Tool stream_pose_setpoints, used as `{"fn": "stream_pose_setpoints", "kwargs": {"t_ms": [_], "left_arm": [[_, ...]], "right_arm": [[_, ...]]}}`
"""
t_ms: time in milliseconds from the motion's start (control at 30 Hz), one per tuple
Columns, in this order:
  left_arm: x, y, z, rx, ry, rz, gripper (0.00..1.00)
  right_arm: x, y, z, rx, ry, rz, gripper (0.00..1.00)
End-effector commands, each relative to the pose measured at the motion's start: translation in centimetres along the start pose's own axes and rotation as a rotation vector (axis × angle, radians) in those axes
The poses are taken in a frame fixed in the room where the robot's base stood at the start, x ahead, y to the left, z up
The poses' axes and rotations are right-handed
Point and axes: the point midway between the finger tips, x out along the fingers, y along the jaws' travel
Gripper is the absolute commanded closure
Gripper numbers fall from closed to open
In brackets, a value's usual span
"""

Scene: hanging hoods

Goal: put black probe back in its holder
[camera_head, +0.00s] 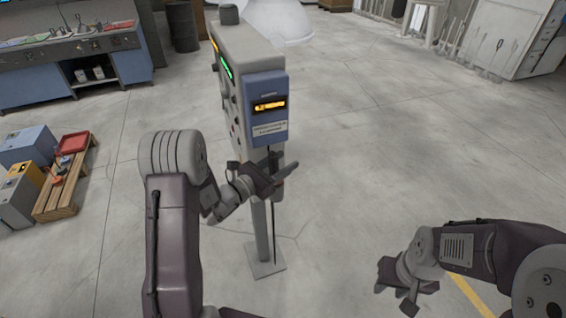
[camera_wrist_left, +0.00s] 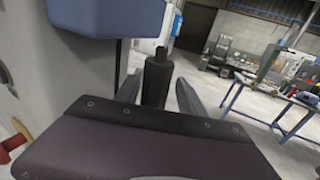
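The black probe (camera_wrist_left: 157,80) stands roughly upright between the two fingers of my left gripper (camera_wrist_left: 159,90) in the left wrist view, with its narrow end up. The fingers flank it closely; whether both touch it is unclear. The palm hides its lower part. In the head view my left gripper (camera_head: 272,178) is just below the blue front panel (camera_head: 267,108) of a grey post-mounted device (camera_head: 238,60). The probe is hard to make out there, and I cannot pick out its holder. My right gripper (camera_head: 395,292) is open and empty above the floor at lower right.
The device's post stands on a flat base (camera_head: 264,270), with a thin dark cable hanging beside it. A wooden pallet (camera_head: 62,190) with boxes is at left. A blue workbench (camera_head: 75,65) is at the back left.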

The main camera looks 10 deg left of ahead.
Motion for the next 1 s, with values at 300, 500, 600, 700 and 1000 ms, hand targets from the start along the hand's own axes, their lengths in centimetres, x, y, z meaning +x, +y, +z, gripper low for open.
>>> {"fn": "stream_pose_setpoints", "kwargs": {"t_ms": [300, 500, 600, 700, 1000], "left_arm": [[-5.4, 0.1, -1.0, 0.0, -0.001, 0.007, 0.54], [-8.6, 0.0, -0.6, 0.001, -0.001, 0.004, 0.54], [-9.1, -0.1, -0.5, 0.0, 0.0, 0.001, 0.54], [-9.0, -0.5, -0.5, 0.003, 0.005, -0.013, 0.54], [-16.1, -20.3, -9.0, 0.54, 0.446, -0.958, 0.54]], "right_arm": [[2.6, 0.1, 0.3, 0.0, 0.0, 0.0, 0.64], [3.1, 0.1, 0.3, 0.0, 0.0, 0.0, 0.64], [3.1, 0.1, 0.3, 0.0, 0.0, 0.0, 0.64], [3.1, 0.1, 0.3, 0.0, 0.0, 0.0, 0.64], [3.1, 0.1, 0.3, 0.0, 0.0, 0.0, 0.64]]}}
